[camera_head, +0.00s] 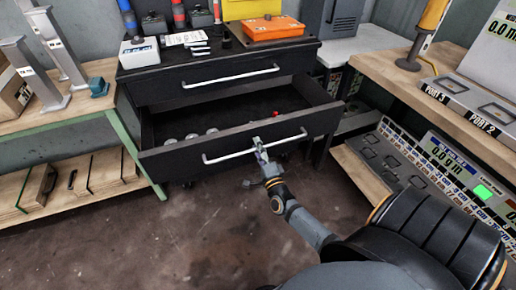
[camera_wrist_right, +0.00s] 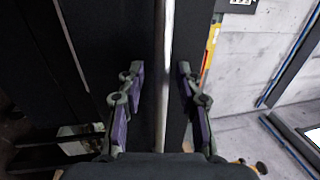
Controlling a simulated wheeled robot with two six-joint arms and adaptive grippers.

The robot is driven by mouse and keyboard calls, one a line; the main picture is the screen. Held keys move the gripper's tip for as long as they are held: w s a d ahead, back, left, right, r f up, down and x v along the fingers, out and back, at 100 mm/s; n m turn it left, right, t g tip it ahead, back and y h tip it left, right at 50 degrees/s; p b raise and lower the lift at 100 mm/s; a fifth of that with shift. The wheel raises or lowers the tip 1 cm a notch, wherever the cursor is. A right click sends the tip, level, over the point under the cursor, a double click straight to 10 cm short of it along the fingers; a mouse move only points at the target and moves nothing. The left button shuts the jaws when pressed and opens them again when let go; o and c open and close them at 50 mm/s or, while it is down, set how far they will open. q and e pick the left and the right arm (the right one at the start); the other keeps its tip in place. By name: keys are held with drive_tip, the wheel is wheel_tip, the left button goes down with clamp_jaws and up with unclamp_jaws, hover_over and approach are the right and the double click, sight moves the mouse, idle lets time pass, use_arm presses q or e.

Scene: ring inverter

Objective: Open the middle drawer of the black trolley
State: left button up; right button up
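The black trolley (camera_head: 140,90) stands ahead in the head view. Its top drawer (camera_head: 190,88) is shut. The drawer below it, the middle drawer (camera_head: 170,161), is pulled well out, with several small round items and a red item inside. Its pale bar handle (camera_head: 228,155) runs along the front. My right gripper (camera_head: 260,146) is at this handle, right of its middle. In the right wrist view the handle bar (camera_wrist_right: 161,80) passes between the two fingers of my right gripper (camera_wrist_right: 160,85), with gaps on both sides. My left gripper is not in view.
An orange case (camera_head: 272,28) and several tools sit on the trolley top. A wooden bench with a green frame (camera_head: 130,150) stands left; another wooden bench (camera_head: 385,75) stands right. Grey panels (camera_head: 390,165) lie near the drawer's right. The floor (camera_head: 150,245) in front is clear.

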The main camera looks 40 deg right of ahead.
drive_tip(key=v, duration=1.2)
drive_tip(key=shift+f, duration=0.1)
